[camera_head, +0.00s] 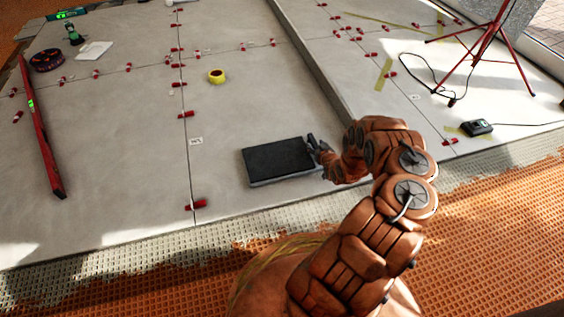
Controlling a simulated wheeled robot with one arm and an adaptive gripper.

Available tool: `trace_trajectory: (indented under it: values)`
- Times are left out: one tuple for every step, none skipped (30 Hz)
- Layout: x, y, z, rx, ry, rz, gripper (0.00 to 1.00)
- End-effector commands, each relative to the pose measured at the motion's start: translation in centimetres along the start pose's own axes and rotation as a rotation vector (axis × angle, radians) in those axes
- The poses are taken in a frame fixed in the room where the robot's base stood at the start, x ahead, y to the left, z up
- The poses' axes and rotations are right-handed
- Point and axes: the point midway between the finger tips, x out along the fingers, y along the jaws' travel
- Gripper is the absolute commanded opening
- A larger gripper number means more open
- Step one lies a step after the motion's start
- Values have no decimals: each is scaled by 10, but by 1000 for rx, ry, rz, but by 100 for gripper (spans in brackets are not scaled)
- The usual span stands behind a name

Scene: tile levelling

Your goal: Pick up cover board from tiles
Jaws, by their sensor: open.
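The cover board looks like a dark rectangular slab (277,161) with a lighter edge, lying flat on the grey tiles (130,190) near the middle of the view. My gripper (314,142) is open at the board's right edge, its fingers close to the upper right corner. I cannot tell whether the fingers touch the board. My arm comes in from the lower right and hides the floor to the right of the board.
Red levelling clips (195,205) line the tile joints. A long red level (42,130) lies at left. A red tripod (490,45) with a black cable stands at upper right.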

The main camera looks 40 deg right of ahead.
Motion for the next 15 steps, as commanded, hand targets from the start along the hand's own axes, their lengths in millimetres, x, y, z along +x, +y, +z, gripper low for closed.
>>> trace_trajectory:
  values:
    - [6, 0, 2, 1, 2, 0, 52]
    - [9, 0, 2, 1, 4, 0, 52]
    - [11, 0, 1, 1, 4, 0, 52]
    - [13, 0, 0, 1, 4, 0, 52]
    - [14, -1, 0, 1, 4, 0, 52]
    - [15, -1, 0, 1, 3, 0, 52]
    - [15, 0, -1, 1, 2, 0, 52]
    - [15, 0, -1, 1, 2, 0, 52]
    - [14, 0, -1, 1, 2, 0, 52]
    - [14, 0, -1, 1, 2, 0, 52]
    - [14, 0, -1, 1, 1, 0, 52]
    - [14, 0, -1, 1, 2, 0, 52]
    - [14, 0, -1, 1, 1, 0, 49]
    - [14, 0, -1, 1, 1, 0, 46]
    - [14, 0, -1, 1, 1, 0, 42]
